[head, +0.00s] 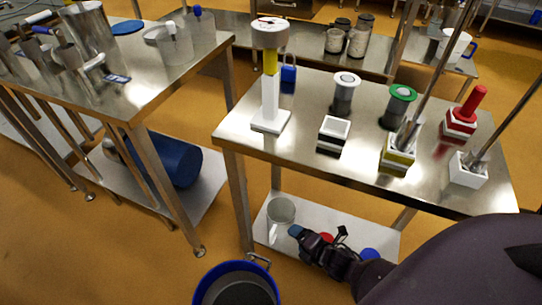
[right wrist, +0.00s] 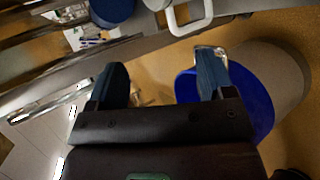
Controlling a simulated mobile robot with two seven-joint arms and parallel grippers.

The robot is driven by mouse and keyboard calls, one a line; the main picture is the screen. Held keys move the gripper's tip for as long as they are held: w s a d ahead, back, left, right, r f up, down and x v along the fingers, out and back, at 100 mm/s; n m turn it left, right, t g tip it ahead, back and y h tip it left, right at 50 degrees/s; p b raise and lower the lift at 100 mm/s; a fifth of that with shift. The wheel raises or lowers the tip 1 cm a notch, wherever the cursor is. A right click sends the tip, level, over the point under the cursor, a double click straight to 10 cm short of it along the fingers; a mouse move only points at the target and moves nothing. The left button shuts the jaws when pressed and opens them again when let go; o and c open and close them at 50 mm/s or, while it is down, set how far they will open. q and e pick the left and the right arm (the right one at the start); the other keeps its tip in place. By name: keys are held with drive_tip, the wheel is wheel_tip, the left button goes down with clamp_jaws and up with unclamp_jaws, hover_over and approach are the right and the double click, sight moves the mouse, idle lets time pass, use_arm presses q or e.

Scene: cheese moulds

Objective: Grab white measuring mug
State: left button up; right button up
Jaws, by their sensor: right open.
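A whitish, see-through measuring mug (head: 281,211) stands upright on the lower shelf of the right steel table, near the shelf's left end. My right gripper (head: 316,234) is just right of the mug, low by the shelf, apart from it as far as I can tell. In the right wrist view its two blue-grey fingers (right wrist: 161,80) are spread with nothing between them. A white handle (right wrist: 190,17) shows at the top of that view, beyond the fingers; most of its body is cut off. My left gripper is not in view.
A blue-rimmed bucket (head: 240,285) stands on the floor close below the mug; its blue side (right wrist: 250,95) also shows in the wrist view. Moulds and presses stand on the tabletop (head: 300,155) above.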

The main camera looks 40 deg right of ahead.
sight(275, 228)
drive_tip(key=shift+n, duration=0.6)
drive_tip(key=b+x, duration=0.1)
drive_tip(key=x, duration=0.1)
drive_tip(key=f+b+x, duration=0.1)
drive_tip(key=x, duration=0.2)
drive_tip(key=b+x, duration=0.1)
drive_tip(key=x, duration=0.2)
drive_tip(key=shift+s+a+f, duration=0.1)
drive_tip(key=shift+s+f, duration=0.1)
drive_tip(key=shift+s, duration=0.15)
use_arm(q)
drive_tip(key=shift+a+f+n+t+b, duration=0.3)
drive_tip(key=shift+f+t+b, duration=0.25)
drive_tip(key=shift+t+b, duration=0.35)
use_arm(e)
drive_tip(key=x, duration=0.4)
drive_tip(key=shift+w+a+f, duration=0.1)
drive_tip(key=shift+w+a, duration=0.1)
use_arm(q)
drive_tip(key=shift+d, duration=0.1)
